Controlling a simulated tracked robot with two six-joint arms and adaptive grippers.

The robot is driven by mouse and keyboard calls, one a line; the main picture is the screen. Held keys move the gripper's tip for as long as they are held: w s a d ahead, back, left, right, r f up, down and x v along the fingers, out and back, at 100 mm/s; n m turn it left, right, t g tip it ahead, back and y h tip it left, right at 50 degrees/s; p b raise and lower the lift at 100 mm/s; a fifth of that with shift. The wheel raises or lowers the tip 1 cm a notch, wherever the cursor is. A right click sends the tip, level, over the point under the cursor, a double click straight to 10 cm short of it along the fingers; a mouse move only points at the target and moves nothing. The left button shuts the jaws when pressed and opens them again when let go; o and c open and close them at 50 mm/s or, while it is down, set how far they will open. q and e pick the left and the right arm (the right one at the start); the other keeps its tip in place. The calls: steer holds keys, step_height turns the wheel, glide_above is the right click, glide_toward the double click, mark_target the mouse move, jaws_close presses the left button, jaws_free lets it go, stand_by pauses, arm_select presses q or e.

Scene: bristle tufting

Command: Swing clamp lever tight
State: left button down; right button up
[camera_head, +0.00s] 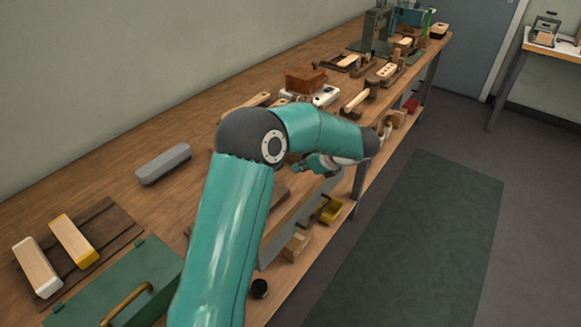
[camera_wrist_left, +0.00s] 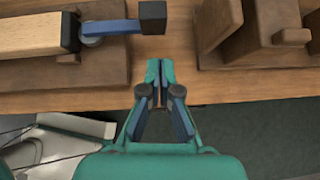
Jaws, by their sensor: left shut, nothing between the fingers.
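The clamp lever (camera_wrist_left: 105,27) is a blue bar with a dark block-shaped end (camera_wrist_left: 153,17), at the top of the left wrist view. It lies level across a round grey pivot on a brown wooden base (camera_wrist_left: 100,68), beside a pale wooden block (camera_wrist_left: 30,33). My left gripper (camera_wrist_left: 153,68) is shut and empty, its tips at the bench edge just below the lever's dark end in the picture and apart from it. In the head view my forearm partly hides this gripper, and I cannot make out the lever. My right gripper is not in view.
A second brown wooden fixture (camera_wrist_left: 255,35) stands to the right of the fingers. The long bench (camera_head: 225,100) holds a grey bar (camera_head: 163,163), a green case (camera_head: 130,275) and several wooden pieces. A lower shelf holds a yellow item (camera_head: 330,212). The floor mat (camera_head: 420,240) is clear.

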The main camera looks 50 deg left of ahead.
arm_select(q)
steer(key=v, duration=1)
steer(key=shift+w, duration=0.35)
